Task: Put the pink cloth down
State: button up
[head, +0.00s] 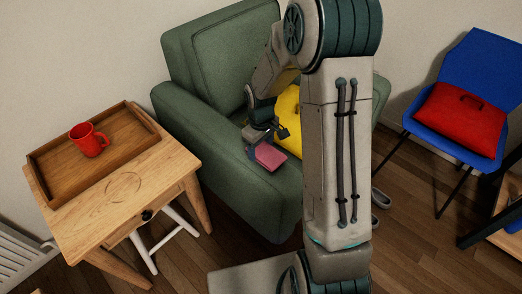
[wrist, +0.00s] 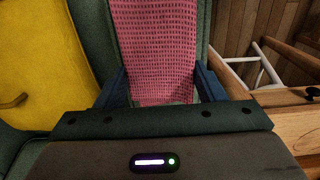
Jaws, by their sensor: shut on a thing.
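In the wrist view the pink cloth (wrist: 155,45) stretches away between the two dark blue fingers (wrist: 160,88) and shows a waffle weave. I cannot tell from the head view whether the cloth touches the armchair.
The green armchair (head: 205,125) holds a yellow cushion (head: 287,108), partly hidden by my arm. At left, a wooden table (head: 130,200) bears a tray (head: 50,165) with a red mug (head: 88,139). A blue chair (head: 480,75) with a red cushion (head: 460,120) stands at right.

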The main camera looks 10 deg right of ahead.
jog(key=shift+f, duration=0.65)
jog(key=shift+f, duration=0.3)
jog(key=o, duration=1)
jog(key=shift+d, duration=0.1)
jog(key=shift+c, duration=0.2)
jog(key=shift+s, duration=0.1)
jog(key=shift+s+a+f, duration=0.1)
jog(key=shift+a, duration=0.15)
